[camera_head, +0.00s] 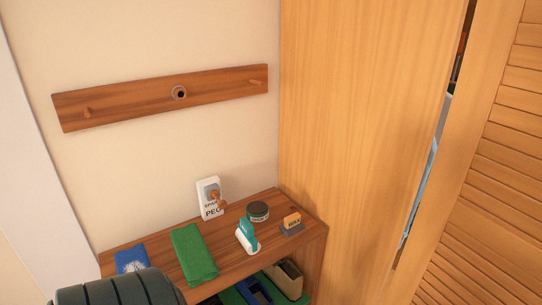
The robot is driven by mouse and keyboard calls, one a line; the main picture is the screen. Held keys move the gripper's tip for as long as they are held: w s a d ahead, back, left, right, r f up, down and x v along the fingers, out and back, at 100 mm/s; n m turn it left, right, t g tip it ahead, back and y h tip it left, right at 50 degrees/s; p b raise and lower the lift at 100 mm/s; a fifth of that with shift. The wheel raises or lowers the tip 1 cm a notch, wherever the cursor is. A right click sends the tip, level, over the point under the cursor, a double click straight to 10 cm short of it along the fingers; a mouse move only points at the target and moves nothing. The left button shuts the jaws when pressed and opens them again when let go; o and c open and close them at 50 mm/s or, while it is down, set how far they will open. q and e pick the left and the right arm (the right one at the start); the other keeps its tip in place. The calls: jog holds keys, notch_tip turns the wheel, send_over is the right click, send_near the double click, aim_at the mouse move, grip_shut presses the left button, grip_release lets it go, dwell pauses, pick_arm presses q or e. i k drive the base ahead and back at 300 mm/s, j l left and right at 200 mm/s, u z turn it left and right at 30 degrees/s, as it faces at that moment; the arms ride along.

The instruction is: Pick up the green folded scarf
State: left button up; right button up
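The green folded scarf (194,255) lies flat on the wooden shelf top, left of its middle. It is a narrow folded strip running from the back toward the front edge. A dark grey rounded part at the bottom left covers some of the shelf's front left. Neither of my grippers shows clearly in the head view.
The wooden shelf (262,252) also holds a blue folded cloth (132,258), a white-and-teal item (247,236), a round tin (258,211), a small orange-and-grey block (292,224) and a white peg packet (209,198). A peg rail (140,99) hangs above. A wooden panel (365,120) stands right.

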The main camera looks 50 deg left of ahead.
aim_at(198, 266)
jog(key=u, duration=0.5)
jog(key=i+j+u, duration=0.1)
jog(key=u, duration=0.85)
jog(key=i+u, duration=0.1)
jog(key=u, duration=0.85)
jog(key=i+l, duration=0.05)
